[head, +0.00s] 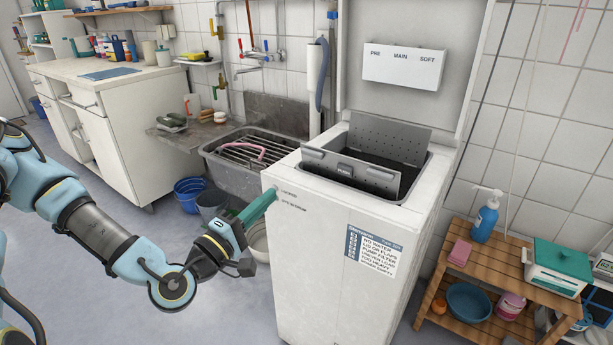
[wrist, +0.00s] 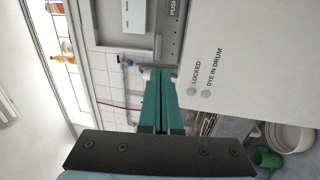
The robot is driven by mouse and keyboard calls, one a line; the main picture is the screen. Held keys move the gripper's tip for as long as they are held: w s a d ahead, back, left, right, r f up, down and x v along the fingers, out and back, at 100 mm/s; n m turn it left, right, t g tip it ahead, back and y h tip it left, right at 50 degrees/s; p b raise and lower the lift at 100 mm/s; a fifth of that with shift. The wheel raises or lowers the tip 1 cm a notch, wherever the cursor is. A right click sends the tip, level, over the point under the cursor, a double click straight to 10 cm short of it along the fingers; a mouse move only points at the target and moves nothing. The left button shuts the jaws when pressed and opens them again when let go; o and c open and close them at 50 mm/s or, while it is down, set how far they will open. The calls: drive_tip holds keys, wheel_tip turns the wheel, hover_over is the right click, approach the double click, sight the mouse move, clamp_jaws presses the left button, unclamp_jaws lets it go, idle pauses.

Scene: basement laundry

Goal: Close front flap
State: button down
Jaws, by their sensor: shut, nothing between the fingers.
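The top-loading washer (head: 320,235) stands with its lid (head: 440,40) raised upright. In its top opening, the grey front flap (head: 325,165) stands tilted up along the near side. The perforated rear flap (head: 400,140) stands up behind it, and the dark drum inside shows between them. A grey panel with the word PUSH (wrist: 169,40), likely the front flap, shows at the top of the wrist view. My gripper (head: 268,197) has green fingers, shut and empty, beside the washer's upper left front corner, below the level of the flaps. The fingers also show in the wrist view (wrist: 160,78).
A metal sink (head: 225,150) with a rack is left of the washer. Blue and grey buckets (head: 189,190) and a pale basin stand on the floor. A wooden bench (head: 500,262) with a soap bottle and box stands right. Open floor lies in front.

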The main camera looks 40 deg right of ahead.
drive_tip(key=b, duration=0.4)
approach(312, 154)
drive_tip(key=x, duration=0.5)
drive_tip(key=shift+w+d, duration=0.1)
drive_tip(key=shift+d, duration=0.25)
drive_tip(key=shift+w+d, duration=0.15)
drive_tip(key=shift+d, duration=0.4)
drive_tip(key=shift+r+p, duration=0.15)
drive_tip(key=shift+p, duration=0.25)
